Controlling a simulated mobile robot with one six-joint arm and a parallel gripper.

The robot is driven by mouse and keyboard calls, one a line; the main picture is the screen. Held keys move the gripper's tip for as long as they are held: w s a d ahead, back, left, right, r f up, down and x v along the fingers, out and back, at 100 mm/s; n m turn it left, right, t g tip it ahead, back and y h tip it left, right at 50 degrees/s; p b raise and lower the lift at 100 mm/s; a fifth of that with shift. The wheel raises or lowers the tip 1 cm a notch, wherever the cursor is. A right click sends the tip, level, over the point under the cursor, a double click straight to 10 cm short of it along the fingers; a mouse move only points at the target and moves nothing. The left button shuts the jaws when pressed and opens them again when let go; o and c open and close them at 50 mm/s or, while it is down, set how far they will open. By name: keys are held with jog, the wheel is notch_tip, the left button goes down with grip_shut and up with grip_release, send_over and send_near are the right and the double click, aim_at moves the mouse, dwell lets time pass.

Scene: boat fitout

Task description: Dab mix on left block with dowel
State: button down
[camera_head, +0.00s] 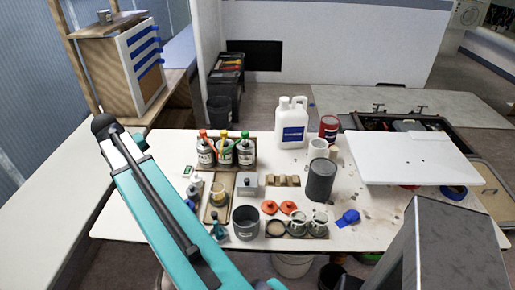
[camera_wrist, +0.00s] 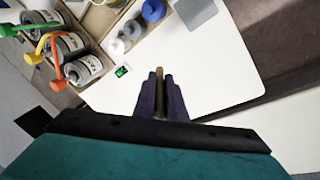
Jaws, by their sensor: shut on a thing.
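My gripper (camera_wrist: 159,90) shows in the wrist view with its dark jaws shut on a thin brown dowel (camera_wrist: 159,77). Little more than the dowel's end shows, over the bare white table; whether mix is on it I cannot tell. In the head view my arm hides the jaws. A small cup with amber contents (camera_head: 217,188), possibly the mix, stands on a wooden tray (camera_head: 208,214). A notched wooden piece (camera_head: 283,181) lies at mid-table. I cannot tell which thing is the left block.
Bottles with red, yellow and green spouts (camera_head: 225,152) stand in a rack behind the tray. A white jug (camera_head: 291,123), a dark cylinder (camera_head: 320,180) and a grey pot (camera_head: 246,223) crowd the table. A wooden cabinet (camera_head: 112,78) stands at the back left.

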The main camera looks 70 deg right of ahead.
jog(key=s+d+f+m+g+p, duration=0.1)
jog(key=s+d+m, duration=0.1)
jog(key=s+d, duration=0.65)
jog(key=s+d+f+m+g+p, duration=0.1)
jog(key=s+d, duration=0.4)
jog(key=d, duration=0.6)
jog(key=s+d+f+m+y, duration=0.1)
jog(key=s+d, duration=0.6)
jog(key=s, duration=0.2)
jog(key=s+d+f+m+g+y+p, duration=0.1)
jog(key=s+d+m, duration=0.1)
jog(key=s+d, duration=0.5)
jog(key=s, duration=0.2)
jog(key=shift+s, duration=0.4)
jog(key=shift+f, duration=0.2)
jog(key=shift+f+b, duration=1.9)
jog(key=shift+f, duration=1)
jog(key=shift+f, duration=0.65)
jog(key=shift+r, duration=0.15)
notch_tip(320, 180, up, 7)
jog(key=p, duration=0.3)
jog(key=shift+p, duration=0.4)
